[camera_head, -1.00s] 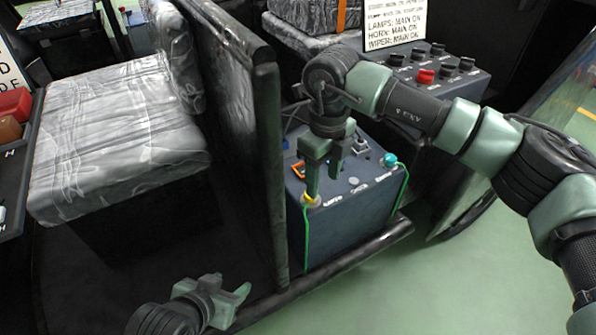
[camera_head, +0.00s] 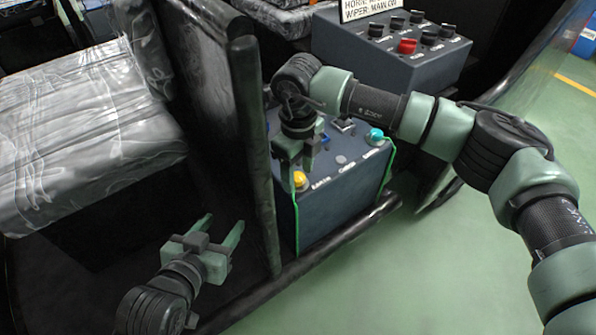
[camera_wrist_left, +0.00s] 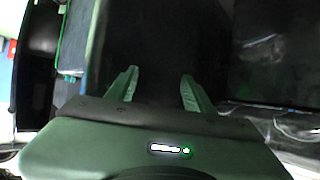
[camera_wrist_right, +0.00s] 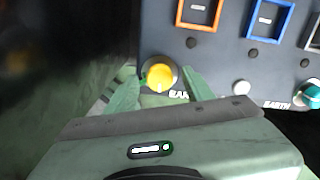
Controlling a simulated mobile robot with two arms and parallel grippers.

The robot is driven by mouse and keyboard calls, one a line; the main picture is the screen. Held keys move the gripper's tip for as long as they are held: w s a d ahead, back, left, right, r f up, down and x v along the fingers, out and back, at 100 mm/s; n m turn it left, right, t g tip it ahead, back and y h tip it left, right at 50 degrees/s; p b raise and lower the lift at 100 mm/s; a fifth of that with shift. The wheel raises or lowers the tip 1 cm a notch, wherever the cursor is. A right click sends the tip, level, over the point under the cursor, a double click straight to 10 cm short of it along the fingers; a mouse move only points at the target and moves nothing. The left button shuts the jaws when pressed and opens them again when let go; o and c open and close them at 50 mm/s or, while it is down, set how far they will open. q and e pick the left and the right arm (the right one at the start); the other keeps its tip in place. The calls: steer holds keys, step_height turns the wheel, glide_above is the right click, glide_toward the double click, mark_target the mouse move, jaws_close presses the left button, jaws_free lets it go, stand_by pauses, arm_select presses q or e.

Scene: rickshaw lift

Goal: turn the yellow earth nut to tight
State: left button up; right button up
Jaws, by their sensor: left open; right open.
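The yellow earth nut (camera_head: 299,179) is a round knob at the near left corner of the dark grey box's top. In the right wrist view the yellow nut (camera_wrist_right: 160,76) appears between my right fingertips, beside the EARTH label. My right gripper (camera_head: 293,165) is open and points down at the nut; the right wrist view also shows it (camera_wrist_right: 158,80). I cannot tell whether the fingers touch the nut. My left gripper (camera_head: 222,226) is open and empty, low over the dark floor left of the partition; it also shows in the left wrist view (camera_wrist_left: 158,78).
The grey box (camera_head: 345,195) also carries a teal nut (camera_head: 375,136) and green wires. A black partition (camera_head: 255,150) stands between my grippers. Behind is a switch panel (camera_head: 395,50) with black knobs and a red one. A wrapped seat (camera_head: 80,140) is at left.

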jaws_close()
steer(key=shift+m, duration=0.3)
